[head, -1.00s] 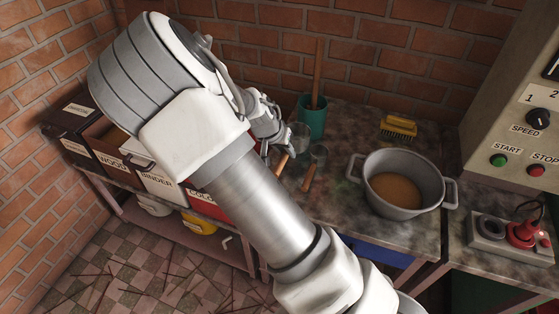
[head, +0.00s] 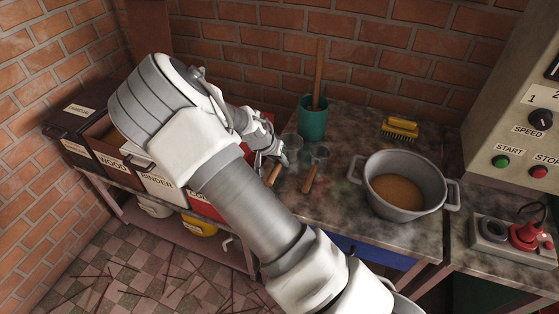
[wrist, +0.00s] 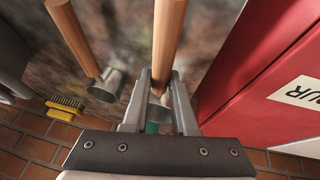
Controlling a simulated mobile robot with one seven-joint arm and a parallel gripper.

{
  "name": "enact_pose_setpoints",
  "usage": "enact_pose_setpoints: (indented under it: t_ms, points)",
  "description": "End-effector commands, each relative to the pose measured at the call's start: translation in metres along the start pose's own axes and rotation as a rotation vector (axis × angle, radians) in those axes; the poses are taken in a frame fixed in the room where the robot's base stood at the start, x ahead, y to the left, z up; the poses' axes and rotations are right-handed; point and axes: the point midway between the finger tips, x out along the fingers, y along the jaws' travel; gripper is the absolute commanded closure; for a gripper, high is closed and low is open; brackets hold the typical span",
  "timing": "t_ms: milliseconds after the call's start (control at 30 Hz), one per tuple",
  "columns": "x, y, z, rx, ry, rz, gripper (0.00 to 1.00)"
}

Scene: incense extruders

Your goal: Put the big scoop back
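Two wooden-handled metal scoops lie side by side on the worktop. The left one, with a cup that looks larger, seems the big scoop (head: 273,175); its handle also shows in the wrist view (wrist: 169,40). My gripper (head: 277,151) is down at its neck, where handle meets cup. In the wrist view the handle's lower end lies between my two fingers (wrist: 160,92), with little room on either side; I cannot tell whether they press on it. The cup is mostly hidden there. The smaller scoop (head: 311,178) lies just right, apart from my gripper; its cup shows in the wrist view (wrist: 105,86).
A teal holder (head: 312,124) with a wooden stick stands behind the scoops. A yellow brush (head: 399,128) and a grey pot (head: 403,216) of brown material are to the right. Labelled boxes, including a red one (wrist: 265,75), stand close on the left.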

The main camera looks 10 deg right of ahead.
Motion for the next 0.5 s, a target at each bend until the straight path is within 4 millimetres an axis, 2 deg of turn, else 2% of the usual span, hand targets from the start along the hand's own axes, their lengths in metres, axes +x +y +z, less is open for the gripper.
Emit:
enact_pose_setpoints:
  t_ms: [33,133,167,500]
  points:
    - [0.0000,0.0001,-0.0001,0.000,0.000,0.000,0.66]
    - [-0.0001,0.0002,-0.0001,0.000,0.000,0.000,0.48]
    - [-0.0001,0.0002,-0.0001,0.000,0.000,0.000,0.45]
    - [-0.0039,0.0008,-0.0019,0.000,0.001,0.000,0.45]
